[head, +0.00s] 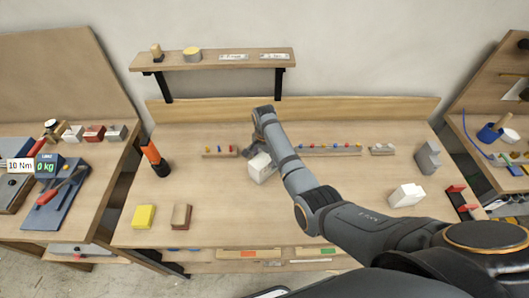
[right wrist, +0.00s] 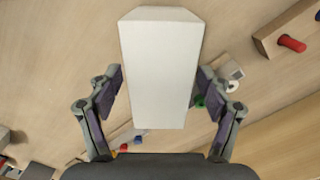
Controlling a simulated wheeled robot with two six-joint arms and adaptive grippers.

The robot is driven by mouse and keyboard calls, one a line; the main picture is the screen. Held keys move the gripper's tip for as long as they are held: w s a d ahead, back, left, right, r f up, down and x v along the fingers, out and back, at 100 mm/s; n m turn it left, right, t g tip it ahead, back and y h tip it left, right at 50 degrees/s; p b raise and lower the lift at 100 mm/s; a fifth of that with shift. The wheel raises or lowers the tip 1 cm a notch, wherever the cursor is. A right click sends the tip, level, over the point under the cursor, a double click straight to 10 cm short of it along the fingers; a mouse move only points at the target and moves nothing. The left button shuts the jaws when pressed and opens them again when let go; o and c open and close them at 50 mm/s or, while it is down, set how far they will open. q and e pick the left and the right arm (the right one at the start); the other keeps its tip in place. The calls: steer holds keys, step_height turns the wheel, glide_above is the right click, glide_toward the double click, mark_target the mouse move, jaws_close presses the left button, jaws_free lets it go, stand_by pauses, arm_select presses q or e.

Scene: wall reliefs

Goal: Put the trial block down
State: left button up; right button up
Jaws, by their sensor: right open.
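The trial block seems to be the white block (head: 262,168) standing on the middle of the wooden workbench (head: 235,205). In the right wrist view the white block (right wrist: 162,70) fills the space between the fingers of my right gripper (right wrist: 159,85). The fingers are open, with a small gap visible on each side of the block. In the head view my right gripper (head: 254,150) is at the block, partly hidden by its own arm. Whether the block's underside rests fully on the bench is hard to see. My left gripper is not in view.
Pegged strips (head: 330,149) lie behind the block. Another white block (head: 406,195) and a grey block (head: 428,157) stand to the right. A yellow block (head: 143,216), a brown block (head: 181,216) and an orange-black tool (head: 155,158) are at the left. The bench front centre is clear.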

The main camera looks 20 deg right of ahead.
step_height(320, 180, up, 11)
steer(key=shift+f+b, duration=0.1)
steer(key=shift+b, duration=0.65)
